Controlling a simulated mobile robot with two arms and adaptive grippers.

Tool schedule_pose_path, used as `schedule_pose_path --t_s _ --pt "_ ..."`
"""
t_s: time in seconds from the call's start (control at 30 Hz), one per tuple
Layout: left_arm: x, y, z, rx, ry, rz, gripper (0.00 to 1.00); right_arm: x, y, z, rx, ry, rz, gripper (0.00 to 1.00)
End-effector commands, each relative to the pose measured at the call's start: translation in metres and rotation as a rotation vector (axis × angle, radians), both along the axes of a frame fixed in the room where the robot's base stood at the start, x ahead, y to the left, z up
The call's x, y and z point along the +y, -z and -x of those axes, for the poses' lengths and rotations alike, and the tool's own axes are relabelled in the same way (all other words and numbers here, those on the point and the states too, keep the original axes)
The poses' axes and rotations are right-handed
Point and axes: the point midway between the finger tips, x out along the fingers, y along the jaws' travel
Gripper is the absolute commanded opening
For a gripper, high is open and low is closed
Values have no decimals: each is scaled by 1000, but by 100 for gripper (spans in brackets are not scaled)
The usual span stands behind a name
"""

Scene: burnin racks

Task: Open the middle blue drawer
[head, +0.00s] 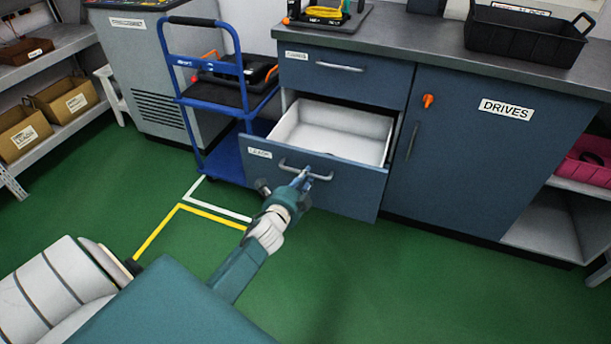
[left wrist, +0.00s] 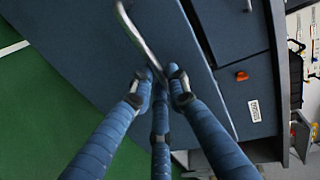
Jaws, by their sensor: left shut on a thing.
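The blue drawer (head: 350,196) below the top drawer is pulled out, and its white inside (head: 335,130) looks empty. Its grey bar handle (head: 290,166) runs across the front. My left gripper (head: 304,177) comes from the front and is shut on this handle. In the left wrist view the fingers of my left gripper (left wrist: 161,84) close around the bar handle (left wrist: 136,36), in front of the blue drawer front (left wrist: 95,60). The closed top drawer (head: 352,82) is above. My right gripper is not in view.
The DRIVES cupboard door (head: 480,150) is closed, right of the drawer. A blue trolley (head: 228,150) stands close on the left. A black bin (head: 525,35) stands on the grey worktop (head: 430,45). The green floor (head: 350,280) in front is clear.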

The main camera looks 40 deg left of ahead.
Motion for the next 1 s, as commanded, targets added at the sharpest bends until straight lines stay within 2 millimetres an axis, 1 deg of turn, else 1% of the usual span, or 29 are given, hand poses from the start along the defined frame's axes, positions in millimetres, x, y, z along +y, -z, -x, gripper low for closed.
schedule_pose_path --t_s 0.2,0.23,0.3,0.57,0.67,0.77,1.0 --pt "0 0 0 0 0 0 0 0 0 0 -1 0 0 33" --pt "0 0 0 0 0 0 21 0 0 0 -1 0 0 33" --pt "0 0 0 0 0 0 34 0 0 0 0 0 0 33" --pt "0 0 0 0 0 0 34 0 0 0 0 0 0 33" --pt "-1 -1 4 0 0 0 34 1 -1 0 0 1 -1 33" --pt "-4 -2 16 1 0 0 34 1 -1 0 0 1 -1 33" --pt "-15 -12 65 2 0 3 34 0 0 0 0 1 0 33"
